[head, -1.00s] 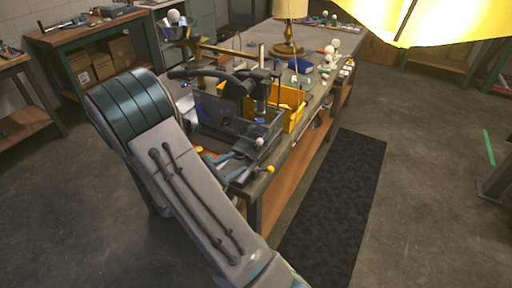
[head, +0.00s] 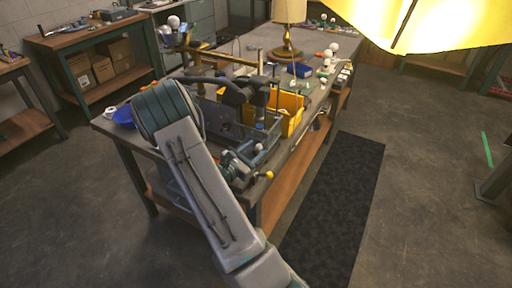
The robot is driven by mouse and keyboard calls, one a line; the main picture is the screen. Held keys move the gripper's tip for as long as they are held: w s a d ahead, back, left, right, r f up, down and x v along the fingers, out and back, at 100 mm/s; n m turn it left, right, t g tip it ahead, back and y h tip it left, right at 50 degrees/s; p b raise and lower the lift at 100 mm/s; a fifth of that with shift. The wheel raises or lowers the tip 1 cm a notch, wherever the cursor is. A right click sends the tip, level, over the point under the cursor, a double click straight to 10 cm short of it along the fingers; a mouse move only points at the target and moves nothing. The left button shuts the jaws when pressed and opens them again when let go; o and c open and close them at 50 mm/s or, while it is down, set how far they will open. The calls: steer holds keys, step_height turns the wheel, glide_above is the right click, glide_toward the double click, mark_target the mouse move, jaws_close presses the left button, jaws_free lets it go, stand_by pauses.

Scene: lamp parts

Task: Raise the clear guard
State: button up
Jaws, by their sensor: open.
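A boxy grey fixture (head: 222,122) stands at the near end of the workbench (head: 120,130). A see-through grey panel on its right side (head: 270,136) looks like the clear guard; it appears lowered, but its edges are hard to make out. My arm rises from the bottom and bends at a dark green elbow left of the fixture.
A yellow bin (head: 290,112) stands behind the fixture, with a lamp (head: 288,42) and white bulbs (head: 331,50) farther back. A yellow knob (head: 269,175) sticks out at the bench's near corner. A yellow shade hangs top right. The floor by the dark mat (head: 335,210) is clear.

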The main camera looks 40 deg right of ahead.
steer(key=shift+w+d, duration=0.1)
steer(key=shift+d, duration=0.5)
